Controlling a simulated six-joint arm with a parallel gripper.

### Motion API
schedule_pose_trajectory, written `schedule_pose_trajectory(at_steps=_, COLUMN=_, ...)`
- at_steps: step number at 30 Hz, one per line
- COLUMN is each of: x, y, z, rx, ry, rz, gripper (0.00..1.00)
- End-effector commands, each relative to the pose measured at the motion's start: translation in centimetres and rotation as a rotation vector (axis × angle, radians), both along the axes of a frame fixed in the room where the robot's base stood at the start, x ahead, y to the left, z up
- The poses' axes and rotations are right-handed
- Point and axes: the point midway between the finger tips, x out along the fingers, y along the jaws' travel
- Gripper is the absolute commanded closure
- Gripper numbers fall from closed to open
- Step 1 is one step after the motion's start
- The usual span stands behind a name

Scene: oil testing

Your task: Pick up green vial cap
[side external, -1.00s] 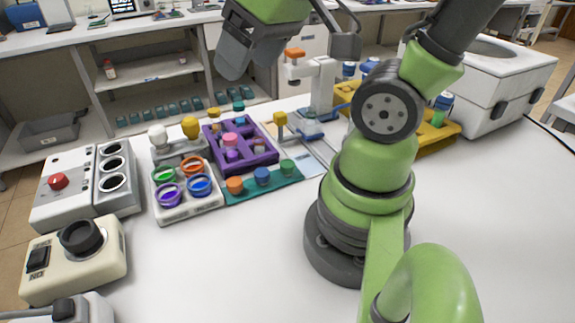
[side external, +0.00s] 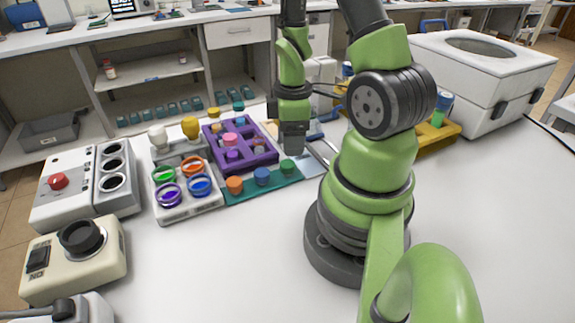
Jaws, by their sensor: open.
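A small green cap (side external: 288,166) sits at the right end of a flat teal rack (side external: 225,197), beside a blue cap (side external: 262,175) and an orange cap (side external: 235,185). My gripper (side external: 292,147) points down and appears just above and behind the green cap in the picture, apart from it. It is open, and I see nothing held in it. The exact gap between gripper and cap is hard to judge from this side.
A purple rack (side external: 267,157) with several vials stands behind the teal rack. A white tray (side external: 187,212) with coloured rings is to its left. A yellow rack (side external: 440,139) and a white lidded box (side external: 485,75) are at right.

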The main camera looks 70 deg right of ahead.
Motion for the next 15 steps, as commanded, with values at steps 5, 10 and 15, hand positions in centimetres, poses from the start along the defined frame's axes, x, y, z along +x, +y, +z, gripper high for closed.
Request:
schedule_pose_trajectory(at_steps=5, x=0.0, y=0.0, z=-1.2, rx=0.0, ry=0.0, rz=-0.001, gripper=0.35)
schedule_pose_trajectory(at_steps=10, x=0.3, y=0.2, z=-2.4, rx=0.002, ry=0.002, rz=0.001, gripper=0.35)
schedule_pose_trajectory(at_steps=15, x=0.8, y=0.6, z=-4.6, rx=0.003, ry=0.003, rz=0.0, gripper=0.35)
